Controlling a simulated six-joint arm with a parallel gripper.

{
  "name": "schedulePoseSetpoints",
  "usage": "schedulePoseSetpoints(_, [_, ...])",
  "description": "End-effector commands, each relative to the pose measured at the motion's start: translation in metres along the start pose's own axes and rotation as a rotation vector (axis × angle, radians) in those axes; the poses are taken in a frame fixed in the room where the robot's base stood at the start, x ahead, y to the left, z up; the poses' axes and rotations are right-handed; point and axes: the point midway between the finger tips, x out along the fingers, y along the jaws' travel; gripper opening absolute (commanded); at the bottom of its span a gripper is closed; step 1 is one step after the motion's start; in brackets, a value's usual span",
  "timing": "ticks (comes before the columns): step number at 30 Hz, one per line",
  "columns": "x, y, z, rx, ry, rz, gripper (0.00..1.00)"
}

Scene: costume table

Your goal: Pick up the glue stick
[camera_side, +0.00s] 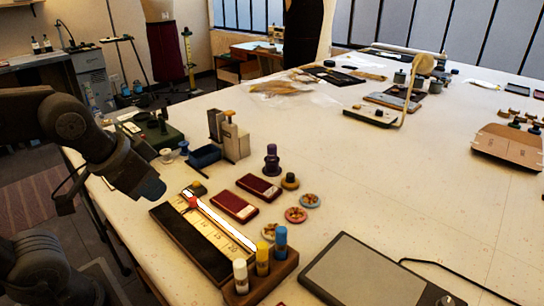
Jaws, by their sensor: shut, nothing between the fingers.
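Three upright sticks that look like glue sticks stand in a wooden block (284,276) at the near edge of the table: one pale cream (240,275), one yellow (262,259) and one with a blue cap (281,242). I cannot tell which one is meant. Their lower ends are hidden in the block. My gripper (150,190) is at the left, above the table's left edge, up and to the left of the block and well apart from the sticks. It is shut and holds nothing; its fingers are small and dark in this view.
A dark tray with a ruler (222,230) lies behind the block. Dark red cases (234,206), round badges (295,215) and a purple-topped stamp (271,160) lie beyond. A grey tablet (365,275) lies to the right. The table's middle (400,180) is clear.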

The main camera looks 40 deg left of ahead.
Motion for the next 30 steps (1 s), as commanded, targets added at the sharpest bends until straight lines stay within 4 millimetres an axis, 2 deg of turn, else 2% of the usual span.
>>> schedulePoseSetpoints(5, [0.0,0.0,0.0,0.0,0.0,0.0,0.0])
schedulePoseSetpoints(24, [0.0,0.0,0.0,0.0,0.0,0.0,0.6])
schedulePoseSetpoints(30, [0.0,-0.0001,-0.0002,0.001,0.0,0.0,0.6])
